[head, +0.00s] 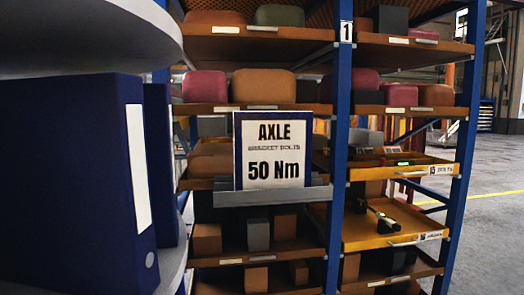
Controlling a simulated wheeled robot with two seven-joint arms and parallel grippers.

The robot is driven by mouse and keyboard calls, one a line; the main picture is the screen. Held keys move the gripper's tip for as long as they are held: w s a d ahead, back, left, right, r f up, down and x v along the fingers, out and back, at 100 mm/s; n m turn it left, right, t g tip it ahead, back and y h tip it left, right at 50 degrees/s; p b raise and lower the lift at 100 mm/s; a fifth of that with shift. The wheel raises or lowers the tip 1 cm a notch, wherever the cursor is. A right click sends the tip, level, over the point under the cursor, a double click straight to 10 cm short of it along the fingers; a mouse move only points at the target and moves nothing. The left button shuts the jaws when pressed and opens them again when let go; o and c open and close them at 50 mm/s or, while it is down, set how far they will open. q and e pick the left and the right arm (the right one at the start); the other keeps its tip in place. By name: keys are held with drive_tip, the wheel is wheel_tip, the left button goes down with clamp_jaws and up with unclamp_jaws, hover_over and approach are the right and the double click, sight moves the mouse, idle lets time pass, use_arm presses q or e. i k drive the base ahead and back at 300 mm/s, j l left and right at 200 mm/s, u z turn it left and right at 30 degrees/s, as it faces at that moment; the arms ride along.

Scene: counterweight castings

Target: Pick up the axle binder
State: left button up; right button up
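A large dark blue binder (60,185) stands upright close to me at the left, with a blank white label on its spine and a round finger hole low down. A second blue binder (161,165) stands just behind it, mostly hidden. No word shows on either, so I cannot tell which is the axle binder. A blue-edged panel (271,150) reading "AXLE" and "50 Nm" stands on a grey ledge (290,197) in front of the rack; I cannot tell if it is a sign or a binder cover. Neither of my grippers is in view.
The binders stand on a round grey shelf (172,277), with another grey disc (85,35) above them. Behind is a blue-post rack (341,140) with castings and boxes. A yellow tray (395,225) holds a dark tool. Open floor (490,215) lies at right.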

sight(273, 150)
drive_tip(key=i+l+u, duration=0.2)
drive_tip(key=i+l, duration=0.25)
drive_tip(key=i+l+u, duration=0.2)
drive_tip(key=i+l, duration=0.4)
drive_tip(key=i+l+u, duration=0.2)
drive_tip(key=i+l, duration=0.3)
drive_tip(key=l, duration=0.15)
